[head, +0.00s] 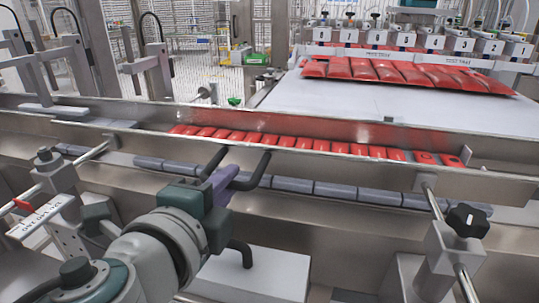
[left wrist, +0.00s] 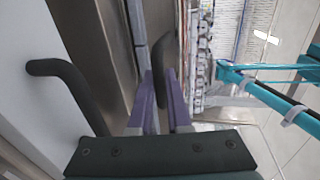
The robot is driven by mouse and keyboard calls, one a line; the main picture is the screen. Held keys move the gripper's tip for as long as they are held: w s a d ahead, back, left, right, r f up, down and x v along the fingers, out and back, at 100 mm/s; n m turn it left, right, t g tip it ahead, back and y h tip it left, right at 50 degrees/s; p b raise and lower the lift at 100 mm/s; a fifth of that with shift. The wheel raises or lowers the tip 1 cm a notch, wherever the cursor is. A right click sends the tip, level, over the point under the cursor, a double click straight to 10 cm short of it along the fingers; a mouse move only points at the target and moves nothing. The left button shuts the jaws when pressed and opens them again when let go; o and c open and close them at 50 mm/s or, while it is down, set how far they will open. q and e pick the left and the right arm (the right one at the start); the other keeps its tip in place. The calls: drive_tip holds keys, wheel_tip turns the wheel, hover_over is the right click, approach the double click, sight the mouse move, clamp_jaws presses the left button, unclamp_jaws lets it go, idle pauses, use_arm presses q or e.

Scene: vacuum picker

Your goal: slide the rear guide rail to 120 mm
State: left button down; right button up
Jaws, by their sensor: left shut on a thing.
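A long steel guide rail (head: 330,172) runs across the head view, on the near side of a row of red packs (head: 290,141). A second long steel rail (head: 330,128) lies behind the packs. A black bar handle (head: 254,172) stands out from the near rail. My left gripper (head: 222,184) is shut on this handle; in the left wrist view, its purple fingers (left wrist: 162,103) lie either side of the black handle (left wrist: 162,75). A white scale plate (head: 40,216) with a red pointer (head: 22,204) sits at left; its figures are too small to read. My right gripper is out of view.
A clamp with a black knob (head: 467,220) stands on a rod at right. A white box (head: 262,272) with another black handle (head: 241,252) is below my gripper. Grey rollers (head: 330,190) run beneath the near rail. Large red bags (head: 400,72) lie at back right.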

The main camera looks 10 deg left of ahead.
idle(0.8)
use_arm(q)
drive_tip(key=shift+b+x, duration=0.35)
drive_tip(key=shift+x, duration=0.75)
drive_tip(key=shift+r, duration=0.15)
drive_tip(key=shift+a, duration=0.1)
drive_tip(key=c, duration=0.9)
unclamp_jaws()
drive_tip(key=shift+w+r, duration=0.1)
drive_tip(key=shift+o, duration=0.2)
drive_tip(key=v, duration=1)
drive_tip(key=shift+p, duration=0.35)
